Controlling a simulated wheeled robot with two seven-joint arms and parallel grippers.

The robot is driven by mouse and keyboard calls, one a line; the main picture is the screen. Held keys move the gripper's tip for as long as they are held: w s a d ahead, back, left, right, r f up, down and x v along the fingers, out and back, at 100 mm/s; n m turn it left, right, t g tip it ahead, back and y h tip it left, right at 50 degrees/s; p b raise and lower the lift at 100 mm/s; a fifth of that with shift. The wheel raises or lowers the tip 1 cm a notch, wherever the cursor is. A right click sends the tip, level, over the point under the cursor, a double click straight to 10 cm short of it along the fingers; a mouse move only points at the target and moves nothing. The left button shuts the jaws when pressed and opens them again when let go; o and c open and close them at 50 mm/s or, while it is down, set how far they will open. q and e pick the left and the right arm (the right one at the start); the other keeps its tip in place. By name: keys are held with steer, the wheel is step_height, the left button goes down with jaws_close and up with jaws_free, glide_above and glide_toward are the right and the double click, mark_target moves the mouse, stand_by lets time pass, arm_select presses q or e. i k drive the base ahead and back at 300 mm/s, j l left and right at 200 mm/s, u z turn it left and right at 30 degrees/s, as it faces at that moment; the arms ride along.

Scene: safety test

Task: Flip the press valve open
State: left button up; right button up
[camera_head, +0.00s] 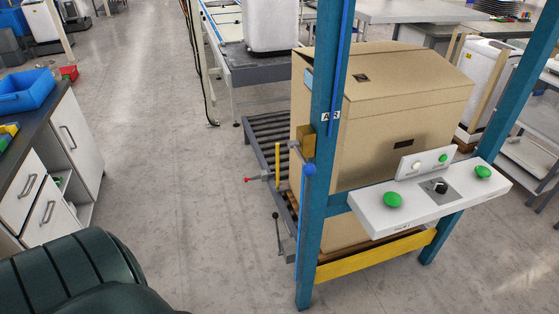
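A press-like station with a teal post (324,150) stands right of centre. Small fittings sit on the left side of the post: an upright yellow handle (277,165), a thin rod with a red tip (247,180), and a lever with a dark ball end (276,216). The yellow handle and red-tipped rod look like the valve, but I cannot tell for sure, nor whether it is open. A blue upright bar (307,210) is beside them. Neither of my grippers is in view.
A white control panel (425,208) with green buttons is on the station's front, above a yellow crossbar (375,256). A large cardboard box (400,120) stands behind. A white cabinet (85,145) and a dark green ribbed shape (60,275) are left. Floor between is clear.

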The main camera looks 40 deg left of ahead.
mark_target(309, 170)
steer(key=j+u, duration=0.15)
steer(key=u, duration=0.8)
